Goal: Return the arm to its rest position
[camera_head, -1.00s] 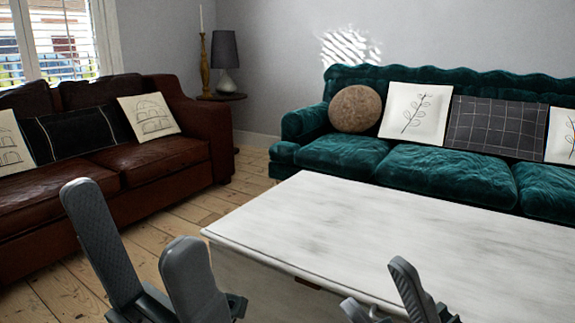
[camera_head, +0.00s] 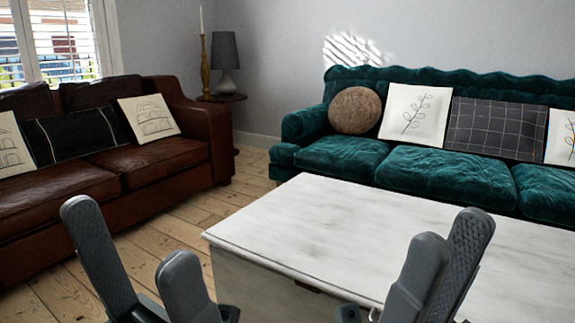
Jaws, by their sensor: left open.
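My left gripper (camera_head: 129,234) is at the lower left, its two grey fingers pointing up and spread apart. It is open with nothing between the fingers. My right gripper (camera_head: 451,228) is at the lower right, in front of the white table in the picture. Its two fingers point up and are seen at a slant, one partly overlapping the other. The textured inner pad of its right finger shows, so it looks open, and no object is seen in it. The lower parts of both grippers are cut off by the bottom edge.
A white table (camera_head: 330,225) fills the lower right; its visible top is bare. A dark red sofa (camera_head: 150,160) stands left, a teal sofa (camera_head: 440,170) with cushions behind the table. A small side table (camera_head: 222,98) with a lamp stands in the corner. Floorboards (camera_head: 190,222) between are clear.

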